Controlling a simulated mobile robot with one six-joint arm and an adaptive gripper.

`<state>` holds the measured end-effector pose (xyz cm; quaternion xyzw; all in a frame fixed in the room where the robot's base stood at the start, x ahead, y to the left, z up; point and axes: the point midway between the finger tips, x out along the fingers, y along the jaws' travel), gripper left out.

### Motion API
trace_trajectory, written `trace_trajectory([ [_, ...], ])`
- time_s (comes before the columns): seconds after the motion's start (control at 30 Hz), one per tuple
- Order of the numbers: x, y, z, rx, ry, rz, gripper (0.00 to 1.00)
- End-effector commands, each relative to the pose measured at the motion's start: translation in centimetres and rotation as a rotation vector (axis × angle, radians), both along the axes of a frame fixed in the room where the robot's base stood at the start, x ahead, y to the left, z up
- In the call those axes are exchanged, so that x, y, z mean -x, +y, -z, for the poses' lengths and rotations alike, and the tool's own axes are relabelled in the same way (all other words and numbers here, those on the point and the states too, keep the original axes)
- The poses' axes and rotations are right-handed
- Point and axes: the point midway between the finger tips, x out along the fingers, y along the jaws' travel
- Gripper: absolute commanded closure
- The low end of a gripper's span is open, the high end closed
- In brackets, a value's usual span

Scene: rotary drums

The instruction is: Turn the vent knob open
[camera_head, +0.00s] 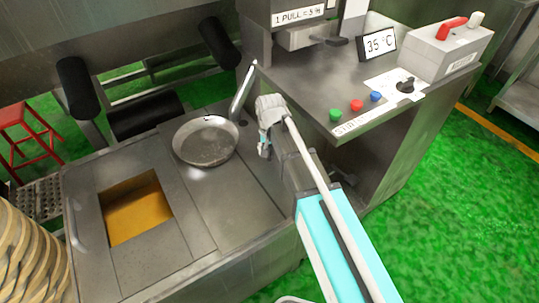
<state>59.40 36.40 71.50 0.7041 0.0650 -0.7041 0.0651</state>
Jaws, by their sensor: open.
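A black rotary knob (406,86) sits on a white label plate on the right part of the steel counter. The plate's print is too small to read, so I cannot tell for sure that this is the vent knob. My gripper (264,150) is open and points down near the counter's left edge, just right of a round metal pan. It is well to the left of the knob and apart from it. Nothing shows between its fingers, though they are small in this view.
Green, red and blue buttons (357,105) line the front of the steel counter (310,95). A 35 °C display (380,43) and a grey box with a red lever (451,28) stand behind. The pan (205,141) lies left, near an amber-filled opening (137,208).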

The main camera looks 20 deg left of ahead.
Motion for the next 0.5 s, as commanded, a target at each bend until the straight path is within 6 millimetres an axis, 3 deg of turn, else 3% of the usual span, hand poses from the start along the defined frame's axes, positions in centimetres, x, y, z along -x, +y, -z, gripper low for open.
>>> trace_trajectory([
  [0.47, 0.03, 0.06, 0.43, 0.000, 0.000, -0.001, 0.31],
  [0.5, 0.03, 0.06, 0.43, 0.000, 0.000, -0.001, 0.37],
])
